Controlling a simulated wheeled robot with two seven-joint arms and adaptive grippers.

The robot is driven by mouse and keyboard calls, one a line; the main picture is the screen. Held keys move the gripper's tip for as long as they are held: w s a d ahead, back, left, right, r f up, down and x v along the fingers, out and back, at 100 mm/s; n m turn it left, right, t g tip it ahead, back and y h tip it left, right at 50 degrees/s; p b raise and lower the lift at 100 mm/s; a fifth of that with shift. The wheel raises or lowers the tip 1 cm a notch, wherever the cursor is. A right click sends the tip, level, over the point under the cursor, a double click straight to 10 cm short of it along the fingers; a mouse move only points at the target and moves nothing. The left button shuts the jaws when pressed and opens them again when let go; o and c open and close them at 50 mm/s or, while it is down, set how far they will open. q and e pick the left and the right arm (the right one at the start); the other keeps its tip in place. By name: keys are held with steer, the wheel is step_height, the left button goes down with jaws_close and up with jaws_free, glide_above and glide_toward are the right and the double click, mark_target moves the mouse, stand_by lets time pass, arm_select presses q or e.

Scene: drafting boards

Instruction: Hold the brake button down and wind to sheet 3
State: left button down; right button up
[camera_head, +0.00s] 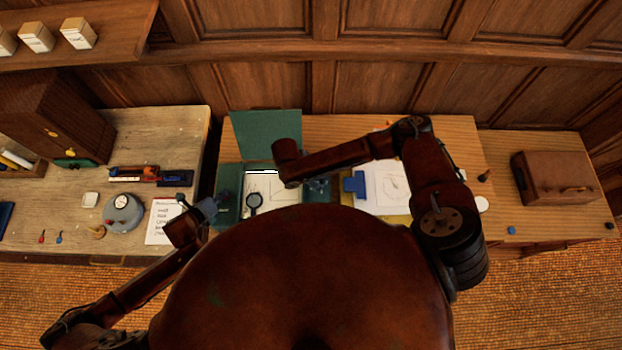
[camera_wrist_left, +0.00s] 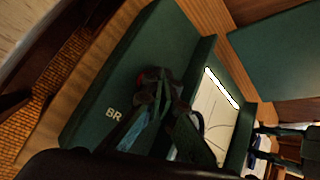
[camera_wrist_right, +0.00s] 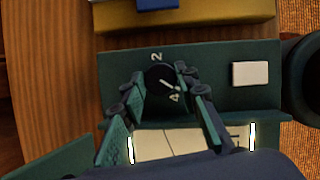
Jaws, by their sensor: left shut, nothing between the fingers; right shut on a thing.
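The green case (camera_head: 229,182) stands on the desk with its lid (camera_head: 267,135) up and a drawn sheet (camera_head: 262,186) in its window. In the left wrist view, my left gripper (camera_wrist_left: 152,80) is shut and empty, its tips down at the case's green top beside the letters "BR" (camera_wrist_left: 113,114). A little red shows at the tips; the brake button itself is hidden, so I cannot tell if it is pressed. In the right wrist view, my right gripper (camera_wrist_right: 160,80) is shut on the dark round knob (camera_wrist_right: 157,73). Its white pointer slants toward lower right, near the "4"; "2" also shows.
A blue object (camera_head: 354,184) and a paper with a drawing (camera_head: 390,187) lie right of the case. A grey round device (camera_head: 123,212) and a written note (camera_head: 161,220) are on the left table. A brown box (camera_head: 553,178) stands far right.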

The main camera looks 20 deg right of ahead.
arm_select(q)
steer(key=shift+f, duration=0.1)
arm_select(e)
steer(key=n+t, duration=0.1)
steer(key=n, duration=0.1)
steer(key=n+t, duration=0.1)
steer(key=n, duration=0.2)
steer(key=shift+s+n, duration=0.2)
steer(key=shift+n, duration=0.1)
steer(key=n+t, duration=0.1)
steer(key=n, duration=0.1)
steer(key=n+y, duration=0.1)
steer(key=n, duration=0.2)
steer(key=shift+s+t, duration=0.1)
steer(key=shift+t, duration=0.3)
arm_select(q)
steer(key=shift+a, duration=0.1)
arm_select(e)
steer(key=o, duration=1.1)
steer(key=shift+o, duration=0.2)
steer(key=v, duration=1.2)
steer(key=shift+d, duration=0.25)
